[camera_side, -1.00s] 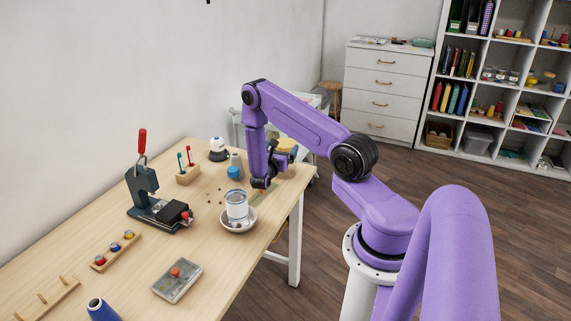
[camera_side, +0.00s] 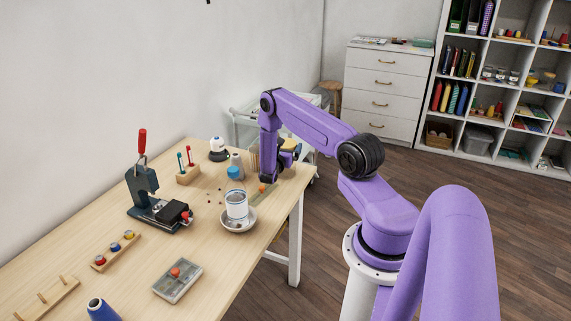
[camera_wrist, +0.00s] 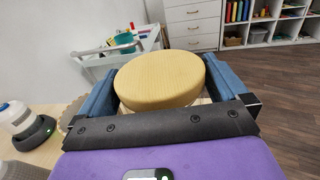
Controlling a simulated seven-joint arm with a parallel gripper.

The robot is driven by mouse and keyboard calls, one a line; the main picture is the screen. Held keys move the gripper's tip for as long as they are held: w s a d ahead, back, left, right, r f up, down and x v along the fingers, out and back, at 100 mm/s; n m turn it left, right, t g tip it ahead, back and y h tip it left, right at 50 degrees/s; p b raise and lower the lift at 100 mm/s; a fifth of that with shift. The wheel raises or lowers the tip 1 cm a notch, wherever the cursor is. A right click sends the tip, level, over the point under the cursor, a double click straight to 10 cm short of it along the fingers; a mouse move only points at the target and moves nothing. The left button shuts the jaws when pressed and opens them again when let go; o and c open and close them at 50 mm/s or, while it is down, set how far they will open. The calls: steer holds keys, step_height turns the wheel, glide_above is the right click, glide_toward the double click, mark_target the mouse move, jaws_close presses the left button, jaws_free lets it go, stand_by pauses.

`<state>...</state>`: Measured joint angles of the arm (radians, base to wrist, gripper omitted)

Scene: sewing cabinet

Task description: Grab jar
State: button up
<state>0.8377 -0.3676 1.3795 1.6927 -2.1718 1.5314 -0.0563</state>
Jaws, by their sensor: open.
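A jar with a round yellow lid (camera_wrist: 160,76) fills the middle of the wrist view; its body is mostly hidden below the lid. My gripper (camera_wrist: 158,88) is open, with one blue finger on each side of the lid. I cannot tell whether the fingers touch it. In the side view the yellow lid (camera_side: 290,144) shows at the table's far end, partly behind my arm. A clear glass container (camera_side: 237,205) also stands on a dish (camera_side: 240,226) near the table's right edge.
A spool stand (camera_side: 187,173), a dark press with a red handle (camera_side: 148,195), a blue-capped item (camera_side: 234,172) and a compartment box (camera_side: 177,281) stand on the table (camera_side: 130,275). A white cart (camera_side: 240,125) is beyond its far end. The front middle has free tabletop.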

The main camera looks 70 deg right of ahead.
steer(key=shift+d, duration=0.1)
steer(key=shift+c, duration=0.3)
steer(key=c, duration=1.3)
steer(key=shift+r, duration=0.15)
